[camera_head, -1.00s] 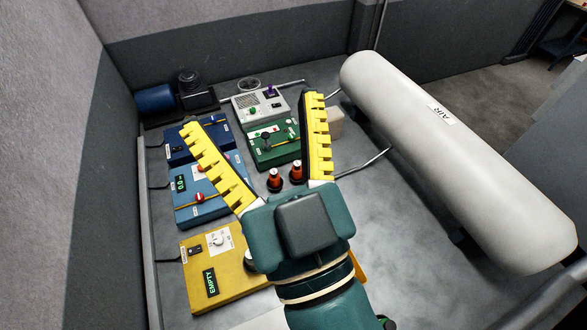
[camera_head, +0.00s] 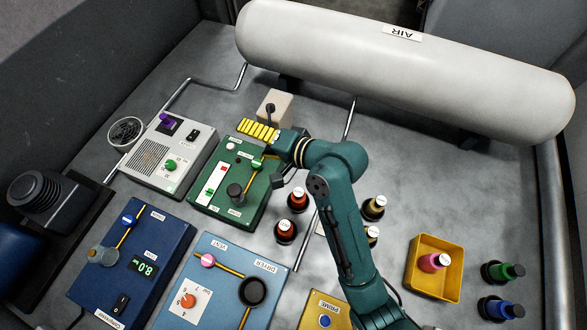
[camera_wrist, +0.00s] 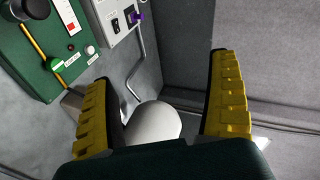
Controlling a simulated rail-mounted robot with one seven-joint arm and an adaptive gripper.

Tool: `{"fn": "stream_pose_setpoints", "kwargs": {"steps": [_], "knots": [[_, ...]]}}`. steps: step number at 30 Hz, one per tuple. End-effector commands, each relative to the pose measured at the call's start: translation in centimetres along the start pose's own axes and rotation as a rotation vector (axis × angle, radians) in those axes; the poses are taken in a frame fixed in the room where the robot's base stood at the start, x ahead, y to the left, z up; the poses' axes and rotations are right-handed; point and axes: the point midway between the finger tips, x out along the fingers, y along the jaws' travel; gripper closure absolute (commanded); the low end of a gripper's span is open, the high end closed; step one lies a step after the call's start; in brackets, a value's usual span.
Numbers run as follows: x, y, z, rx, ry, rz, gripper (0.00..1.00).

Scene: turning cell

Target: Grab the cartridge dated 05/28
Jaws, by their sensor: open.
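Several small capped cartridges stand on the grey bench in the head view. Two are red, one (camera_head: 298,199) just behind the other (camera_head: 286,230). Two tan ones (camera_head: 375,206) (camera_head: 371,235) are by my arm, the nearer partly hidden. A pink-red one (camera_head: 433,262) stands in a yellow tray (camera_head: 419,283). A green one (camera_head: 508,271) and a blue one (camera_head: 505,308) are at the right. Their labels are too small to read for dates. My gripper (camera_head: 260,143) is open and empty at the back of the green panel, apart from all cartridges; its yellow fingers (camera_wrist: 158,75) are spread.
A large white AIR tank (camera_head: 400,75) lies along the back. Green (camera_head: 213,208), grey (camera_head: 180,140), dark blue (camera_head: 163,248) and light blue (camera_head: 225,262) panels with levers and knobs fill the left. A beige block (camera_head: 276,104) stands behind my gripper. The bench between tank and tray is clear.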

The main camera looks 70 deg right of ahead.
Motion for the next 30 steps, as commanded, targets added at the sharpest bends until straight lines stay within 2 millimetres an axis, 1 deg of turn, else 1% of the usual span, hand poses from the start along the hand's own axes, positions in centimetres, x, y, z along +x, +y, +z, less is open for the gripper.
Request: {"fn": "stream_pose_setpoints", "kwargs": {"steps": [1, 2, 3, 5, 6, 7, 9, 10, 12, 14, 16, 17, 24, 27, 30], "knots": [[0.5, 9.6, -1.2, 0.227, 0.007, 0.062, 0.10], [0.2, 13.9, -1.6, 0.377, 0.006, 0.088, 0.10], [-0.4, 19.4, -1.9, 0.583, 0.009, 0.110, 0.10], [-1.6, 26.8, -1.7, 0.895, 0.016, 0.121, 0.10], [-2.5, 30.9, -1.2, 1.092, 0.019, 0.115, 0.10], [-3.1, 33.4, -0.8, 1.224, 0.021, 0.103, 0.10], [-4.3, 37.5, 0.1, 1.475, 0.020, 0.066, 0.10], [-4.7, 38.7, 0.4, 1.557, 0.018, 0.050, 0.10], [-5.4, 40.4, 1.0, 1.690, 0.011, 0.021, 0.10], [-5.5, 40.8, 1.1, 1.746, 0.005, 0.006, 0.10], [-4.7, 40.9, 1.2, 1.767, 0.001, 0.003, 0.10], [-4.2, 40.9, 1.3, 1.766, -0.001, 0.005, 0.10], [1.8, 41.0, 1.4, 1.761, -0.002, 0.009, 0.10], [3.9, 41.0, 1.4, 1.760, 0.001, 0.008, 0.10], [5.1, 40.9, 1.3, 1.760, 0.003, 0.007, 0.10]]}}
